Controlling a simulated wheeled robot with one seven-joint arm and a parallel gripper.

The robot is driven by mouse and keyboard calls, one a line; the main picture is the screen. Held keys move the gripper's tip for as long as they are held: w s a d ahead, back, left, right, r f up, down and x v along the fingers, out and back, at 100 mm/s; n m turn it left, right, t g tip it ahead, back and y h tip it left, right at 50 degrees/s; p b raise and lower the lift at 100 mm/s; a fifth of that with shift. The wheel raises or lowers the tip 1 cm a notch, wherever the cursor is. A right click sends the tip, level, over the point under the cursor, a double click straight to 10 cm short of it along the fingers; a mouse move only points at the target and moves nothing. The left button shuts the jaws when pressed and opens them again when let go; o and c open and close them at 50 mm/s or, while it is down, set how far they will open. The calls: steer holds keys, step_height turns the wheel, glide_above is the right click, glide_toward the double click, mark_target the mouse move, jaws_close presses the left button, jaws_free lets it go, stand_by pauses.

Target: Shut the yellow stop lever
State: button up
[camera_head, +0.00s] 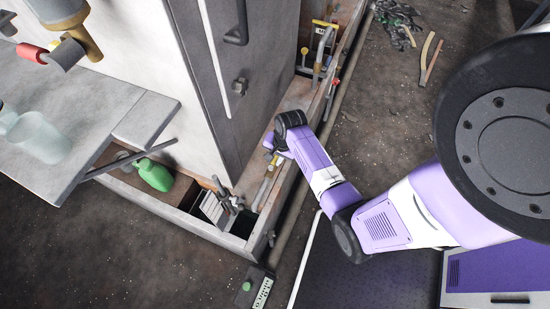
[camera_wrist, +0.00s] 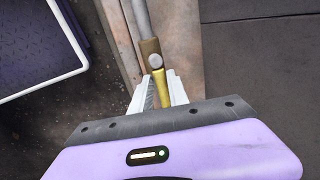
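The yellow stop lever (camera_wrist: 164,88) shows in the wrist view as a short yellow bar below a brown valve joint (camera_wrist: 150,52) on a grey pipe (camera_wrist: 142,18). My gripper (camera_wrist: 160,82) has one pale finger on each side of the lever. The fingers are close to it, but whether they press on it cannot be told. The lever's lower end is hidden behind my gripper's dark edge. In the head view my gripper (camera_head: 270,146) is low over the trough beside the machine, and its fingers are too small to make out.
A tall grey cabinet (camera_head: 225,85) stands left of my gripper. A pipe with yellow fittings (camera_head: 263,188) runs along the trough. A green bottle (camera_head: 154,175) lies at the lower left. Another yellow-handled valve (camera_head: 324,25) stands farther back. The floor right of the trough is mostly clear.

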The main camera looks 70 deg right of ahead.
jaws_close()
